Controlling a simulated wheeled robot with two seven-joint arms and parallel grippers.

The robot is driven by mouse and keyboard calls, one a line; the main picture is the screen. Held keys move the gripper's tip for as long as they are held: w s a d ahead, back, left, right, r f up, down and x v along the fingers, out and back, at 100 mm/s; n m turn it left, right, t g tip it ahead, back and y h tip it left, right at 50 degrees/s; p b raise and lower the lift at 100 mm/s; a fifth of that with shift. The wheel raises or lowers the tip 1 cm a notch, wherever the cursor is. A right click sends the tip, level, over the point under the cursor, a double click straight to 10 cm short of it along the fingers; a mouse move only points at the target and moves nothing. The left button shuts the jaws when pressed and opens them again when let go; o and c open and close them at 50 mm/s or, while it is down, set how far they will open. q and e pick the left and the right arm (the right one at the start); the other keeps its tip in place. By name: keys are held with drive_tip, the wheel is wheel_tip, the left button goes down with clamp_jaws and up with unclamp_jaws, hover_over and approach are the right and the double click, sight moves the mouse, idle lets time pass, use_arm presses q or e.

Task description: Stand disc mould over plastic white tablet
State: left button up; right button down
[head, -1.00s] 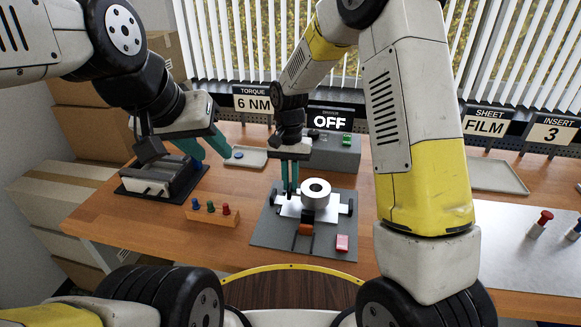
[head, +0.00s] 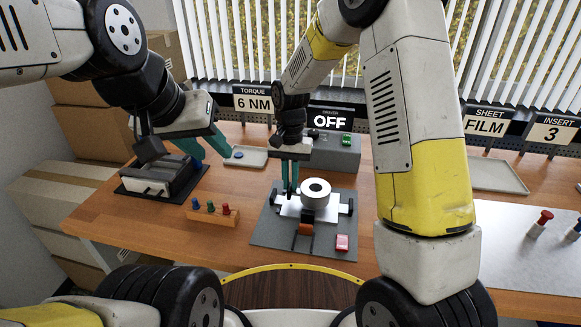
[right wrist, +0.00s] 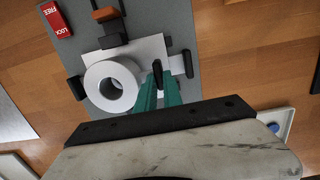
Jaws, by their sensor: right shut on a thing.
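A thick white ring, which looks like the disc mould (head: 308,200), sits upright-axis on a white plate (head: 289,210) on the grey base (head: 275,232). The right wrist view shows the ring (right wrist: 95,87) and its central hole. I cannot make out a separate white tablet under it. My right gripper (head: 290,190) points down just left of the ring in the head view; its teal fingers are shut on a small black upright piece (right wrist: 157,70) beside the ring. My left gripper (head: 208,148) is open and empty, above and right of the black-and-white device (head: 155,180).
An orange and black block (head: 306,229) stands before the ring, with a red LOCK/FREE marker (head: 342,242) nearby. A wooden rack (head: 212,216) holds coloured pegs. A tray (head: 247,163) with a blue disc lies behind.

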sight(306, 186)
drive_tip(key=shift+f, duration=0.9)
drive_tip(key=c, duration=1.4)
unclamp_jaws()
drive_tip(key=shift+w+r, duration=0.25)
drive_tip(key=shift+r, duration=1.7)
drive_tip(key=shift+w+r, duration=0.2)
drive_tip(key=shift+r, duration=1.7)
drive_tip(key=s+d+r+n+t+y, duration=0.1)
drive_tip(key=s+d+r+t, duration=0.2)
drive_tip(key=s+d+r, duration=0.4)
drive_tip(key=s+d+r+n+t+y, duration=0.1)
drive_tip(key=s+d+r+t, duration=0.3)
drive_tip(key=s+d+r, duration=0.3)
drive_tip(key=s+r, duration=0.3)
drive_tip(key=s, duration=0.3)
drive_tip(key=shift+d+n, duration=0.2)
drive_tip(key=shift+n, duration=0.2)
